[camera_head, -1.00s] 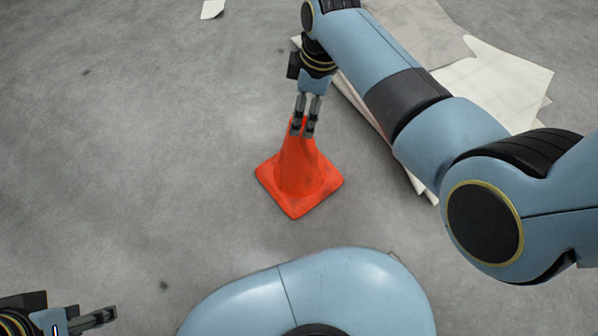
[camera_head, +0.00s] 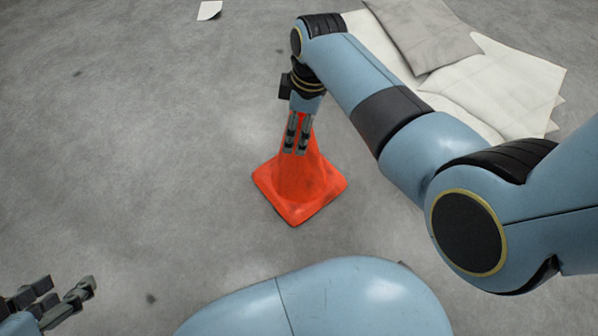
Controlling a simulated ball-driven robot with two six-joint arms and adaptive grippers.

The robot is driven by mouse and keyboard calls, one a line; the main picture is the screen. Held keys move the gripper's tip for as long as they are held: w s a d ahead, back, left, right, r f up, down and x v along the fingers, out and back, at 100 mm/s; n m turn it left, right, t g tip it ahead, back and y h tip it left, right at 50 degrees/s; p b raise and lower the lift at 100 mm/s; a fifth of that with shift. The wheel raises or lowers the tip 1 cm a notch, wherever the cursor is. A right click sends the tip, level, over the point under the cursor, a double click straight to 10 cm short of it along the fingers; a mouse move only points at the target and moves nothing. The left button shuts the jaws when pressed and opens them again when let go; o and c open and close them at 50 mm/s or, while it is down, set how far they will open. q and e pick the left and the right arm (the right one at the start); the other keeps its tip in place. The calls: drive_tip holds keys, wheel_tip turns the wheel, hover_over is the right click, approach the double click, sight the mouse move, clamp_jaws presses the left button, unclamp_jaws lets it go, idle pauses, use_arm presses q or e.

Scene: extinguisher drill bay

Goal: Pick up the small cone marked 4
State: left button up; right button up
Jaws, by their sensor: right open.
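One orange-red cone (camera_head: 299,195) stands upright on the grey floor near the middle of the view, on a square base. No number shows on its visible side. My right gripper (camera_head: 297,148) points down at the cone's upper part, its two fingers open and overlapping the cone in the picture. The cone's tip is partly hidden by the gripper, and I cannot tell whether the fingers touch it. My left gripper (camera_head: 66,287) is at the lower left edge, open and empty, well away from the cone.
Pale flat sheets (camera_head: 500,85) lie on the floor at the upper right, partly under my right arm in the picture. A small white paper scrap (camera_head: 209,10) lies at the top left. The floor left of the cone is clear.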

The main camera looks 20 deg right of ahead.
use_arm(q)
wheel_tip(320, 180, down, 2)
drive_tip(key=shift+f+t+b, duration=0.1)
drive_tip(key=shift+t+b, duration=0.5)
drive_tip(key=shift+t, duration=0.4)
use_arm(e)
wheel_tip(320, 180, down, 2)
drive_tip(key=shift+a+f, duration=0.1)
drive_tip(key=shift+a, duration=0.05)
drive_tip(key=c, duration=1.7)
drive_tip(key=shift+c, duration=0.5)
drive_tip(key=shift+w+r, duration=0.1)
drive_tip(key=shift+r, duration=0.15)
